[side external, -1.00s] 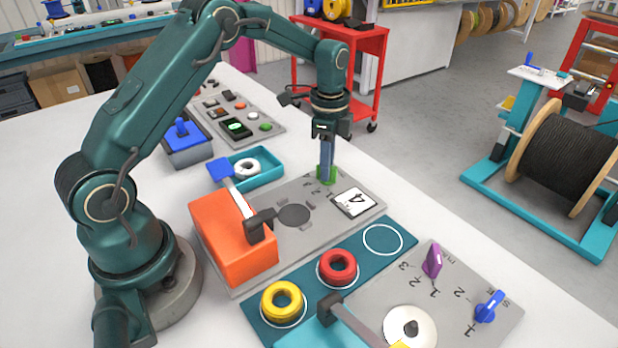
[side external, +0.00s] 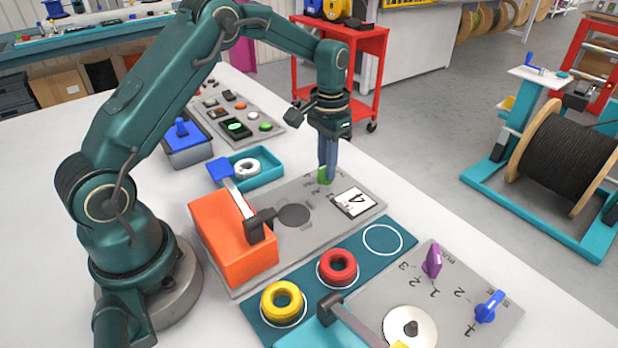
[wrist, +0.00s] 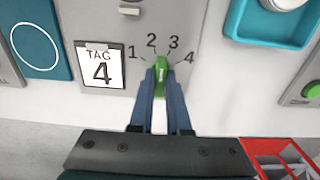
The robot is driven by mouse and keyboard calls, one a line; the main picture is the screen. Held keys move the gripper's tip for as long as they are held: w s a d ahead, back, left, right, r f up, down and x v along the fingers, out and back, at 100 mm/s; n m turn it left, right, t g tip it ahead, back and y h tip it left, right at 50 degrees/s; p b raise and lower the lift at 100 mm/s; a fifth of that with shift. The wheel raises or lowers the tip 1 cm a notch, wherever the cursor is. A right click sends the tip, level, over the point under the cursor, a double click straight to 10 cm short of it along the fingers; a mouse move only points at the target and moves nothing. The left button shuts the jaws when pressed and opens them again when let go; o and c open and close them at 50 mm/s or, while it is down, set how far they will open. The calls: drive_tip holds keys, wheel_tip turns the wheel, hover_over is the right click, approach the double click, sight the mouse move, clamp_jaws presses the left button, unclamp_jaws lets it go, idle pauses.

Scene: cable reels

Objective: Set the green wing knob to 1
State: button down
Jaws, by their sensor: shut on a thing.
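The green wing knob (wrist: 161,75) stands upright on a grey panel, with the printed numbers 1 to 4 (wrist: 161,45) in an arc around its far side in the wrist view. Its wing points roughly between 2 and 3 in that view. My gripper (wrist: 161,78) is shut on the knob, with one blue-grey finger on each side. In the side external view the knob (side external: 324,176) shows at the panel's back edge, under my gripper (side external: 325,170). The fingers partly cover it there, and its numbers are hard to see.
A "TAG 4" card (wrist: 101,66) lies beside the knob, also seen in the side view (side external: 354,201). An orange box (side external: 230,240) with a lever stands on the same panel. A teal tray (side external: 262,170) is nearby. Purple (side external: 432,261) and blue (side external: 489,307) knobs are farther right.

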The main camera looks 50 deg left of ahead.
drive_tip(key=n, duration=1.2)
drive_tip(key=c, duration=0.9)
unclamp_jaws()
drive_tip(key=shift+r, duration=3.5)
